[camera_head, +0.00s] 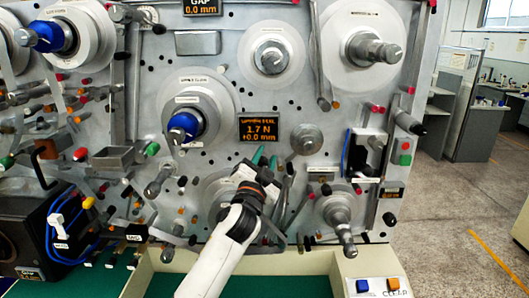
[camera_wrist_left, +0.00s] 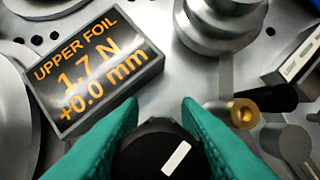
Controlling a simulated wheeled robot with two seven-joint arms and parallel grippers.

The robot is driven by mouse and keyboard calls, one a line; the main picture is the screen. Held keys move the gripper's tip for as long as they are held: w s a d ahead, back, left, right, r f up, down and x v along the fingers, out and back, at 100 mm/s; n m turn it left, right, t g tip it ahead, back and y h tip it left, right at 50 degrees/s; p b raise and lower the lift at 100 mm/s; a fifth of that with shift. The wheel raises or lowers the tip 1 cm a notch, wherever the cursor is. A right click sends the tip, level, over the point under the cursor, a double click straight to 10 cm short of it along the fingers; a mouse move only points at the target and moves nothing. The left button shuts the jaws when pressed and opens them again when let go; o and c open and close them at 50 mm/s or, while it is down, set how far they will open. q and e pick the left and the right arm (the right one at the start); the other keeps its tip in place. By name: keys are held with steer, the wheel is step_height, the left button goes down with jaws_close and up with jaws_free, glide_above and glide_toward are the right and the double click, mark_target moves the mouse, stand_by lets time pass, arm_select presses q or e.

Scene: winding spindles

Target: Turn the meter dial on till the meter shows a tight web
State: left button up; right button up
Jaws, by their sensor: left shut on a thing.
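The meter dial (camera_wrist_left: 165,155) is a round black knob with a white mark. It sits at the bottom of the left wrist view, between the two green fingers of my left gripper (camera_wrist_left: 160,120). The gripper is shut on the dial, with a finger on each side; its lower part is cut off. The meter (camera_wrist_left: 95,73) shows orange text reading UPPER FOIL, 1.7 N and +0.0 mm. In the head view the meter (camera_head: 259,128) is just above my left gripper (camera_head: 264,157), which hides the dial there. My right gripper is not in view.
A spool with a blue hub (camera_head: 182,128) is left of the meter. A grey round knob (camera_head: 307,139) is to its right. Several rollers and pegs stick out around my arm. A blue button (camera_head: 362,286) and an orange button (camera_head: 392,284) are at the bottom right.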

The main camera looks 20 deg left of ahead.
arm_select(q)
steer(key=shift+a, duration=0.1)
stand_by(0.4)
steer(key=o, duration=0.7)
steer(key=shift+o, duration=1.3)
steer(key=shift+w+a, duration=0.1)
steer(key=shift+w, duration=0.05)
steer(key=shift+w+f, duration=0.15)
